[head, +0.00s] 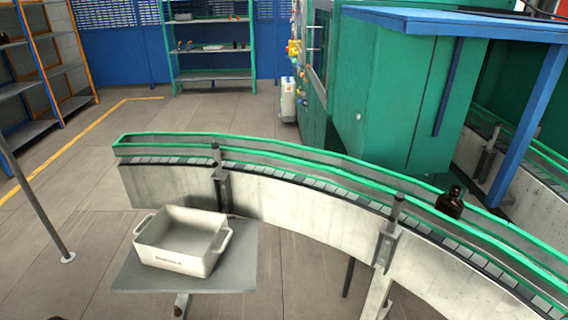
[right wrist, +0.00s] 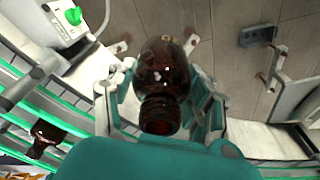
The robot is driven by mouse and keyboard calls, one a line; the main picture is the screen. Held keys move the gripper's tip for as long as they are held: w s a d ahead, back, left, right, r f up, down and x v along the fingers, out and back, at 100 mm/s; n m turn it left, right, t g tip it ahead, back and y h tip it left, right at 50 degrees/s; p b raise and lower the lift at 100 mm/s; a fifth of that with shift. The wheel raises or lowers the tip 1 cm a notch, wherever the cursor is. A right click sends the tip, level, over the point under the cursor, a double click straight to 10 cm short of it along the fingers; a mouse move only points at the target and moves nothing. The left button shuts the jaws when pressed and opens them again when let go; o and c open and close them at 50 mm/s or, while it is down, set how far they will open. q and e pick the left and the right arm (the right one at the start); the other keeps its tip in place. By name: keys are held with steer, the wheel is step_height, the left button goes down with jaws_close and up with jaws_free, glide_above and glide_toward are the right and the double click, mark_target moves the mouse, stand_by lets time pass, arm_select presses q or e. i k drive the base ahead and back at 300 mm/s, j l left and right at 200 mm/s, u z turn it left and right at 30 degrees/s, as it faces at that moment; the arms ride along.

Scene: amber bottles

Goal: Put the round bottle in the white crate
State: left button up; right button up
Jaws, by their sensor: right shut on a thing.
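My right gripper (right wrist: 160,88) shows in the right wrist view, its fingers shut on both sides of a round, dark amber bottle (right wrist: 162,66). The bottle's ringed neck points toward the bottom of the picture, and floor shows beyond its body. Neither this gripper nor the held bottle shows in the head view. The white crate (head: 176,258) has a handle at each end and stands on a small grey table at the lower left of the head view. The visible part of its inside looks empty. My left gripper is out of view.
A curved conveyor with green rails (head: 300,158) runs behind and right of the small table (head: 240,262). Another dark bottle (head: 450,203) stands on it at the right; a dark bottle (right wrist: 45,138) also shows in the right wrist view. A green machine (head: 390,100) stands behind.

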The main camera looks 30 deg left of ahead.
mark_target(195, 250)
steer(key=i+j+u, duration=0.1)
steer(key=u, duration=1.8)
steer(key=i+u, duration=0.2)
steer(key=i, duration=0.2)
steer(key=i+l+u, duration=0.2)
steer(key=i, duration=0.2)
